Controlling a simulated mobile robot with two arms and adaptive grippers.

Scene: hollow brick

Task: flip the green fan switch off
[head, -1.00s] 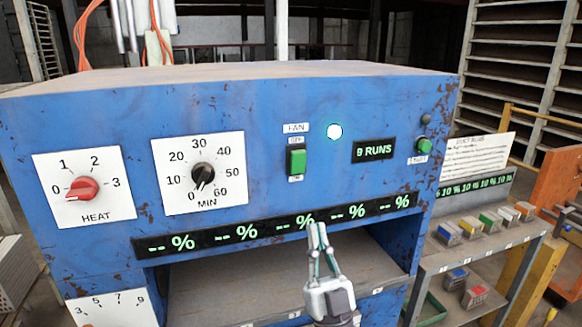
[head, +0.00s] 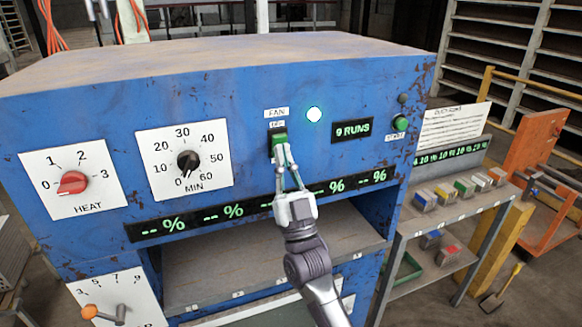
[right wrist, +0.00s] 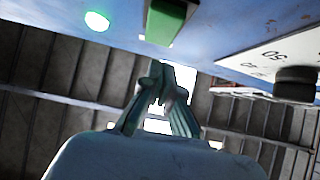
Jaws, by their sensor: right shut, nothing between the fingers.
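The green fan switch (head: 280,139) is on the front of the blue oven, under a FAN label and above the display strip. My right gripper (head: 283,153) is shut and empty, its fingertips in front of the switch's lower half and hiding the lower label. In the right wrist view the green switch (right wrist: 168,20) is at the top, just beyond the closed fingertips (right wrist: 162,75). I cannot tell whether the tips touch it. My left gripper is not in view.
The white-lit lamp (head: 314,115) and the 9 RUNS display (head: 352,130) are right of the switch. The minute dial (head: 187,160) and red heat knob (head: 73,183) are to the left. A shelf with small blocks (head: 458,188) stands at right.

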